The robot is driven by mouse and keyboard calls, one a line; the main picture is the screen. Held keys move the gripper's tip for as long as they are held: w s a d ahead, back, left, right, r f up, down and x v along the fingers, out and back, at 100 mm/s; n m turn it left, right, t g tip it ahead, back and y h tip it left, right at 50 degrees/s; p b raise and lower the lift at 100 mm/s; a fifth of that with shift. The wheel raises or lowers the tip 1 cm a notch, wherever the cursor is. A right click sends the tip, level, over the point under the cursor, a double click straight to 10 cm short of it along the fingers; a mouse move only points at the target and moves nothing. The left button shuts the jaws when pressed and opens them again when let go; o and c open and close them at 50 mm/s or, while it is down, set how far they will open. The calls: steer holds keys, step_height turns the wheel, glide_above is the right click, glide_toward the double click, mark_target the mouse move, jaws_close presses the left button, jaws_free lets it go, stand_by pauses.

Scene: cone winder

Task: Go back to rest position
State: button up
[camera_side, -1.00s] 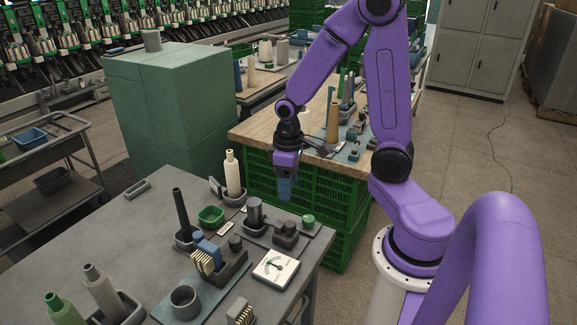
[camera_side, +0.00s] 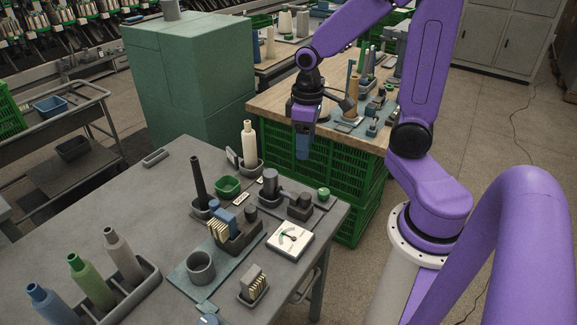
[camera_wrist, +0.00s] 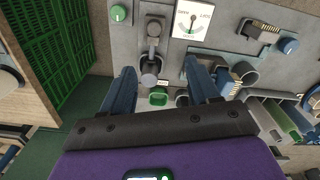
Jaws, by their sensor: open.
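My gripper (camera_side: 303,150) hangs in the air with its blue fingers pointing down, off the grey table's far right corner and in front of the green crates. In the wrist view my gripper (camera_wrist: 158,75) shows its two blue fingers spread apart with nothing held between them. Past the fingers, the grey table (camera_side: 165,215) shows below, with a dark grey post fixture (camera_wrist: 152,50) and a small green bin (camera_wrist: 158,97) seen between or near the fingertips. My gripper touches nothing that I can see.
The grey table holds a white dial gauge (camera_side: 289,239), a cream cone (camera_side: 249,145), a black spindle (camera_side: 199,180) and a rack of tubes (camera_side: 127,263). Green crates (camera_side: 335,175) support a wooden bench behind my gripper. A green cabinet (camera_side: 190,90) stands left.

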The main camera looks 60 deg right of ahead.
steer(key=s+a+r+n, duration=0.3)
steer(key=s+a+n, duration=0.6)
steer(key=s, duration=0.6)
steer(key=shift+s+a, duration=0.2)
steer(key=shift+a, duration=0.6)
steer(key=o, duration=0.6)
steer(key=shift+w, duration=0.1)
steer(key=shift+o, duration=0.8)
steer(key=shift+w+a+f, duration=0.1)
steer(key=shift+w+f, duration=0.05)
steer(key=shift+w, duration=0.15)
steer(key=w+d+f+n, duration=0.2)
steer(key=w+f+n, duration=0.45)
steer(key=w, duration=0.75)
step_height(320, 180, down, 11)
steer(key=m, duration=0.1)
steer(key=shift+d+f, duration=0.2)
steer(key=shift+d, duration=0.05)
